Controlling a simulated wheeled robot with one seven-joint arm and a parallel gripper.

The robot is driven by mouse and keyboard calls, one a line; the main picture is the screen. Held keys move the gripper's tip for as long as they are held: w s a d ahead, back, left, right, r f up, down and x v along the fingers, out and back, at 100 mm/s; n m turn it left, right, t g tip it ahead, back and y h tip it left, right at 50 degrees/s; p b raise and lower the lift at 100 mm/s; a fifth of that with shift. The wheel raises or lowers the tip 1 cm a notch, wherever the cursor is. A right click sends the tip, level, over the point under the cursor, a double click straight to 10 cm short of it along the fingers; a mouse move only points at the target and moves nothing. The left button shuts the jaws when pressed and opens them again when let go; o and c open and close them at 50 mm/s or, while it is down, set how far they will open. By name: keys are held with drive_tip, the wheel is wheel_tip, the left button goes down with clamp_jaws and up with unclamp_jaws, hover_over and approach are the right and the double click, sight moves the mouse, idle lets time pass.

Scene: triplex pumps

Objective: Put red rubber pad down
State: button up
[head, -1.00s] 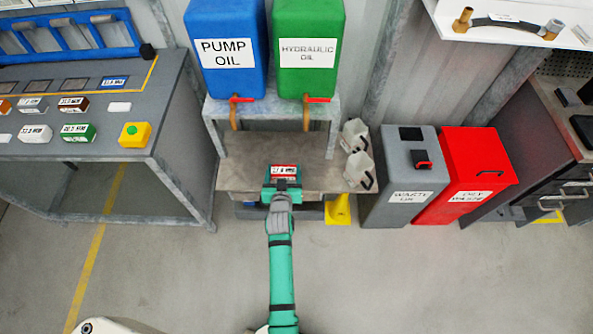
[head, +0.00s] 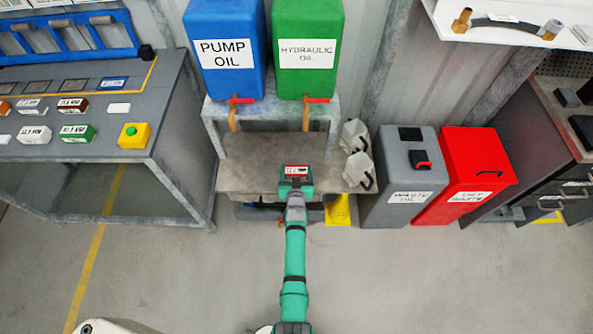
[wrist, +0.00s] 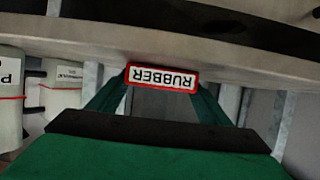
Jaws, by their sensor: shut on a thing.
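The red rubber pad (head: 297,170) has a white label and shows at the end of my arm, over the grey lower shelf of the drum stand. In the wrist view the pad (wrist: 162,78) has a red rim and a label reading RUBBER, upside down. My gripper (head: 297,182) is shut on the pad; its two green fingers (wrist: 162,92) meet the pad's two sides in the wrist view. I cannot tell whether the pad touches the shelf (head: 245,165).
Blue pump oil (head: 225,80) and green hydraulic oil (head: 308,80) drums with taps stand above the shelf. Two white jugs (head: 358,165) stand at its right end. A grey waste bin (head: 400,175) and red bin (head: 465,180) stand further right. The shelf's left part looks clear.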

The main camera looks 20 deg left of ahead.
drive_tip(key=shift+f, duration=0.1)
drive_tip(key=o, duration=1.1)
